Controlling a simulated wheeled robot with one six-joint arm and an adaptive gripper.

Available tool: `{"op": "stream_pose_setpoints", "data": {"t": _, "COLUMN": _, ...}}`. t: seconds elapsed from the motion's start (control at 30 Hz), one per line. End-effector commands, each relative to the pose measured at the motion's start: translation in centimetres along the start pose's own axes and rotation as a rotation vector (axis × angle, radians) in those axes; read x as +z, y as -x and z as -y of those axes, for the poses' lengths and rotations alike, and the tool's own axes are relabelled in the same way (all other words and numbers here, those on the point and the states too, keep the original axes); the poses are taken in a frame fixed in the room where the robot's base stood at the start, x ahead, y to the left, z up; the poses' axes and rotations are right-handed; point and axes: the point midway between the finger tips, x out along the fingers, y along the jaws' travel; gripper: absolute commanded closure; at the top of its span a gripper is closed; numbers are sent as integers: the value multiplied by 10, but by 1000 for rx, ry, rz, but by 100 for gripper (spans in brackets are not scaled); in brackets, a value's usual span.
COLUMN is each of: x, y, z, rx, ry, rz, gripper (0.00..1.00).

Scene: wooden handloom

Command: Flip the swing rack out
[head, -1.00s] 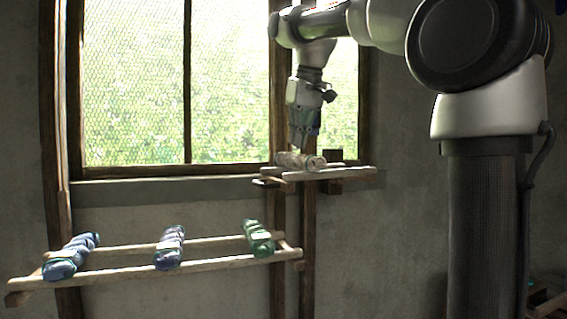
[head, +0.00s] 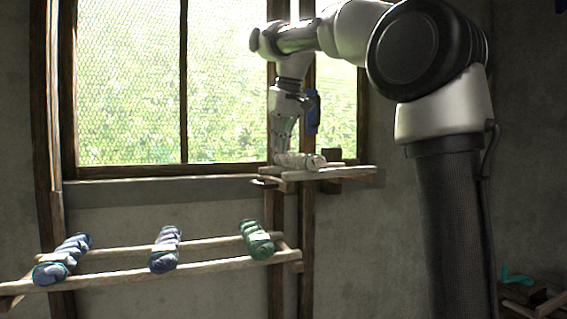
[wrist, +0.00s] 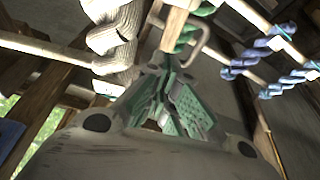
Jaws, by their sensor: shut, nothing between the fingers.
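A short wooden rack (head: 335,173) sticks out from the post at the window's lower right corner, with a cream skein (head: 299,161) lying on it. I cannot tell for sure that this is the swing rack. My gripper (head: 279,152) points down by the left end of this rack; its fingertips are partly hidden there. In the wrist view my gripper (wrist: 166,72) is shut and empty, with its green-padded fingers just below a pale wooden bar end (wrist: 177,28) and a bent metal loop (wrist: 192,48). The cream skein (wrist: 115,40) is close on the left. Contact is unclear.
A longer, lower rack (head: 205,264) holds a blue skein (head: 64,259), a blue-purple skein (head: 165,250) and a green skein (head: 256,240). Upright posts (head: 306,235) and the window (head: 130,80) stand behind. Wooden pieces (head: 535,297) lie at lower right.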

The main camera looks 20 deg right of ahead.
Motion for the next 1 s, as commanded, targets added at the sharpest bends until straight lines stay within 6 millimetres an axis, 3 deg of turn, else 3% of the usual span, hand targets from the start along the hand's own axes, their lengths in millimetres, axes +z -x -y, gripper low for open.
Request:
{"op": "stream_pose_setpoints", "data": {"t": 0.2, "x": 1, "y": -48, "z": 0, "rx": 0, "ry": 0, "rz": 4, "gripper": 100}}
{"op": "stream_pose_setpoints", "data": {"t": 0.27, "x": 3, "y": -56, "z": 0, "rx": 0, "ry": 0, "rz": 2, "gripper": 100}}
{"op": "stream_pose_setpoints", "data": {"t": 0.5, "x": 32, "y": -42, "z": 0, "rx": 0, "ry": 0, "rz": -2, "gripper": 100}}
{"op": "stream_pose_setpoints", "data": {"t": 1.0, "x": 38, "y": -40, "z": 0, "rx": 0, "ry": 1, "rz": 0, "gripper": 100}}
